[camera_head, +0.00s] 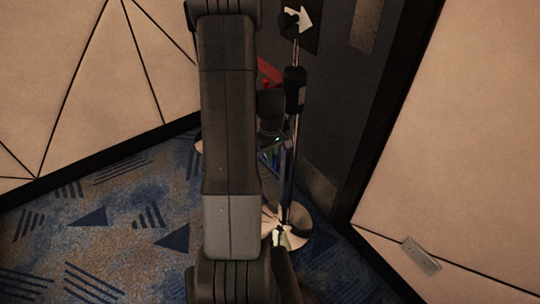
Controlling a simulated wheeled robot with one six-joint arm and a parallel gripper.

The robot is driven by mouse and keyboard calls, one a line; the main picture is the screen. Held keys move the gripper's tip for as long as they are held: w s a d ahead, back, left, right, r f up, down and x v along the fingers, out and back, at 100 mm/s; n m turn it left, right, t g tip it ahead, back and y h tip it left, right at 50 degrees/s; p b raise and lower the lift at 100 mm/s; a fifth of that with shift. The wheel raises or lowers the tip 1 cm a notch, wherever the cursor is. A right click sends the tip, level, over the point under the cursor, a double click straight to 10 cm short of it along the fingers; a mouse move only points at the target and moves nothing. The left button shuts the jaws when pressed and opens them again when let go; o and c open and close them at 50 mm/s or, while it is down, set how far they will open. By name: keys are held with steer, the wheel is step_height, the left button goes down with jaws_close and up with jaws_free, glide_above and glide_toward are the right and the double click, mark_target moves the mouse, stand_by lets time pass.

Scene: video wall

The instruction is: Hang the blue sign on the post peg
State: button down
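A chrome post (293,140) stands upright on a round shiny base (291,239), just right of my arm. A black fitting sits on its upper part; I cannot make out the peg. A dark sign with a white arrow (299,18) shows near the post top. My arm runs down the middle of the view and hides most of my gripper, whose fingers I cannot make out. Thin blue and green slivers show beside the arm, left of the post; I cannot tell whether they belong to the blue sign. A red piece (268,72) shows above them.
A dark door (345,95) stands behind the post. Beige wall panels rise at left (60,80) and right (450,150), with a small metal plate (421,255) on the right one. Patterned blue carpet (110,225) lies clear at the lower left.

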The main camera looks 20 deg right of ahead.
steer(key=shift+w+d, duration=0.25)
steer(key=shift+d, duration=0.35)
steer(key=shift+w+d, duration=0.2)
steer(key=shift+d, duration=0.4)
steer(key=shift+d+f, duration=0.1)
steer(key=shift+w+d+f+b, duration=0.15)
steer(key=shift+d+f+b, duration=0.2)
steer(key=shift+f, duration=0.05)
steer(key=shift+f+b, duration=0.3)
steer(key=shift+f, duration=0.05)
stand_by(0.5)
steer(key=c, duration=1.1)
jaws_free()
steer(key=shift+d, duration=0.1)
steer(key=shift+o, duration=0.2)
steer(key=shift+w, duration=0.1)
steer(key=shift+r, duration=0.1)
